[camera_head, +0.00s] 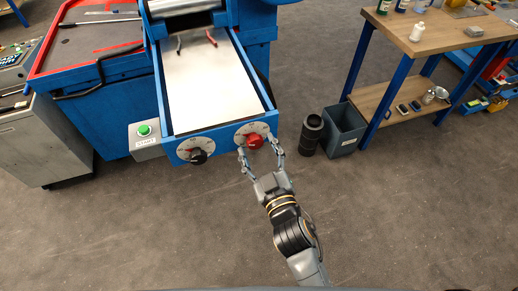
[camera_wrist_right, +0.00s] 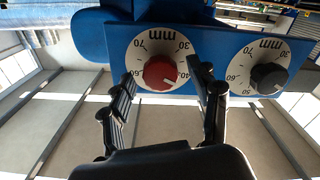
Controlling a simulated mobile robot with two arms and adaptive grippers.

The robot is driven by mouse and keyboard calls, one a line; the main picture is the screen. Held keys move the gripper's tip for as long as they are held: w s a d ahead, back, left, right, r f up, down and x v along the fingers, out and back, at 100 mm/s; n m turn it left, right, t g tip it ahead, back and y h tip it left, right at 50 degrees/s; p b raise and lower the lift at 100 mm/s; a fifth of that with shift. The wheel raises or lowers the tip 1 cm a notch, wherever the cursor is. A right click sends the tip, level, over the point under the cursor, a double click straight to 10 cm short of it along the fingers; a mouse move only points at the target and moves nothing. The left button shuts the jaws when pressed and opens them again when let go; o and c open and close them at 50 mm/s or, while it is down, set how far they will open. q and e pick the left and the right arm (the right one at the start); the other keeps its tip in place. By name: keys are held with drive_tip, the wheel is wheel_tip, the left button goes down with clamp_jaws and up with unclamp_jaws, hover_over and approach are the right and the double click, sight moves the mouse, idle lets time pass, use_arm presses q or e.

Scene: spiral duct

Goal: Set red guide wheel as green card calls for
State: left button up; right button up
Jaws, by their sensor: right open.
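The red guide wheel (camera_head: 255,141) is a round knob on a white dial plate (camera_head: 241,131) at the front right of the blue machine. In the right wrist view the red wheel (camera_wrist_right: 160,73) sits in a dial marked in mm, with numbers such as 30, 40 and 70. I cannot read its setting surely. My right gripper (camera_head: 258,150) is open, its fingers at either side of the red wheel; in the wrist view the fingers (camera_wrist_right: 162,80) flank it, contact unclear. I see no green card that I can make out. My left gripper is not in view.
A black wheel (camera_head: 199,157) on a similar dial is left of the red one. A green button (camera_head: 144,130) sits on a grey box farther left. A black cylinder (camera_head: 311,135) and grey bin (camera_head: 343,130) stand right, beside a workbench (camera_head: 430,40). The front floor is clear.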

drive_tip(key=v, duration=1.2)
idle(0.3)
drive_tip(key=s+d+f+m+g+h, duration=0.1)
drive_tip(key=s+d+f+g, duration=0.2)
drive_tip(key=f, duration=1.4)
drive_tip(key=s+f+m+g+h, duration=0.1)
drive_tip(key=s+f+g, duration=0.3)
drive_tip(key=f, duration=1.3)
drive_tip(key=s+d+f+m+g+h, duration=0.3)
drive_tip(key=s+d+f+g, duration=0.6)
drive_tip(key=s+d+f, duration=0.7)
drive_tip(key=s+f, duration=0.4)
drive_tip(key=shift+d+h, duration=0.25)
drive_tip(key=shift+h, duration=0.05)
